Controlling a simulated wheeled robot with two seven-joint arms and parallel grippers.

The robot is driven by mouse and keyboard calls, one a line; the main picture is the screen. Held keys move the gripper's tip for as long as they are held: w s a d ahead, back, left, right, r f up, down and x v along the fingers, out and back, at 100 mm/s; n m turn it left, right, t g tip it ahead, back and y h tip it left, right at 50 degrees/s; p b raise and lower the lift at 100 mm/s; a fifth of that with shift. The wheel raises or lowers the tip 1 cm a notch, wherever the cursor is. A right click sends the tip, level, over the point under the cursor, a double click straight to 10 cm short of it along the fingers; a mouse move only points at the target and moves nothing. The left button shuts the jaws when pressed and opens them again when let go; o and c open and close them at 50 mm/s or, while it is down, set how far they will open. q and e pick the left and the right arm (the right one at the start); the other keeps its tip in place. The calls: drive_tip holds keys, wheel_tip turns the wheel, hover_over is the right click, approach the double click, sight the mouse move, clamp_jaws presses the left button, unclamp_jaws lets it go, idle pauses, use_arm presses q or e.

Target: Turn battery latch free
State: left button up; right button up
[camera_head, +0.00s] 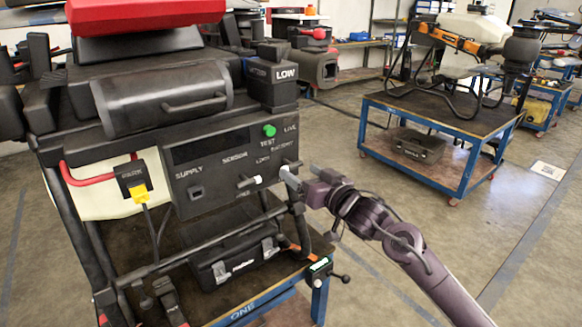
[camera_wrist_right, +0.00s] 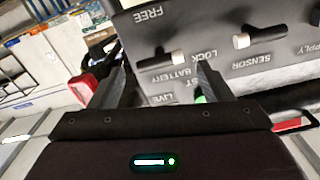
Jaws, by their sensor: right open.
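The battery latch (camera_wrist_right: 160,62) is a black lever with a white tip on the dark panel (camera_head: 228,150) of the spray drone. In the right wrist view, its white tip points toward the LOCK label, and the FREE label is farther up the panel. My right gripper (camera_head: 298,174) is open at the panel's right edge. In the right wrist view, its fingers (camera_wrist_right: 160,76) appear on either side of the latch, with no visible grip on it. Contact cannot be told. In the head view, the gripper largely hides the latch. My left gripper is not in view.
The sensor lever (camera_head: 248,181) with a white tip is beside the battery latch. A green TEST button (camera_head: 269,130) is above. A blue-framed cart (camera_head: 435,130) stands behind at right, with open floor between.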

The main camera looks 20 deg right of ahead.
sight(294, 168)
drive_tip(key=x, duration=0.4)
drive_tip(key=c, duration=0.9)
drive_tip(key=shift+c, duration=0.2)
